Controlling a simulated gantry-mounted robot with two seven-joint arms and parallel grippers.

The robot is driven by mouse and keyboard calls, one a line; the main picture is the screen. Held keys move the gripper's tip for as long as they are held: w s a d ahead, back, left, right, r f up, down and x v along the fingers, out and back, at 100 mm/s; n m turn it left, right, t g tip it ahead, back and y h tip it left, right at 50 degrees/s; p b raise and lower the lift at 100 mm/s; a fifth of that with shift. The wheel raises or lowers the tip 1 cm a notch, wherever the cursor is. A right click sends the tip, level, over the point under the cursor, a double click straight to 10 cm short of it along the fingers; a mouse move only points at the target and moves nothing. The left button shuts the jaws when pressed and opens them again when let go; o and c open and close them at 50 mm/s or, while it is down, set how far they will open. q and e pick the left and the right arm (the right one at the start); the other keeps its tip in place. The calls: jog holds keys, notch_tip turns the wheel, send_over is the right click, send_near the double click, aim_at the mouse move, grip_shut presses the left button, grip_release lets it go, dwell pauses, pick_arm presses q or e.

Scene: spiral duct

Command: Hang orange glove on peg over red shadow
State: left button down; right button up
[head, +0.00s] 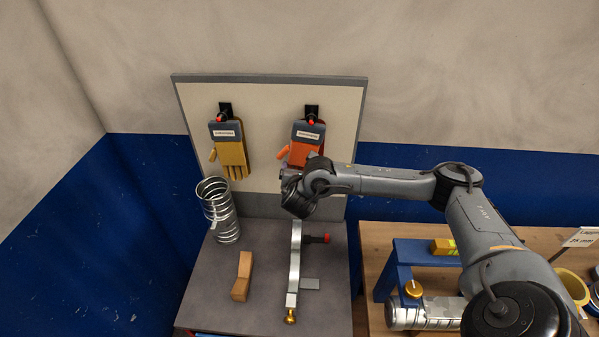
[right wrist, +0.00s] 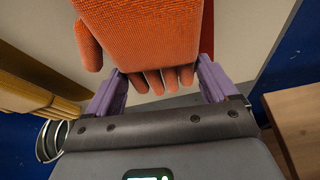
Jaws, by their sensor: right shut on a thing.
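The orange glove (head: 304,148) hangs fingers down at the right black peg (head: 312,110) on the pale board, its dark cuff with a white label up at the peg's red tip. My right gripper (head: 303,178) is at the glove's lower part and hides some of it. In the right wrist view, the orange glove (right wrist: 150,35) lies between the two purple fingers of my right gripper (right wrist: 160,72), which is shut on it. My left gripper is not in view.
A yellow glove (head: 232,152) hangs on the left peg. A spiral duct (head: 218,210), a wooden block (head: 242,276) and a metal strip (head: 295,262) are on the grey bench below. A blue stand (head: 388,272) and duct pieces occupy the wooden table at right.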

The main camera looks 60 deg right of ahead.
dwell(0.3)
jog(key=o, duration=0.8)
jog(key=shift+o, duration=0.2)
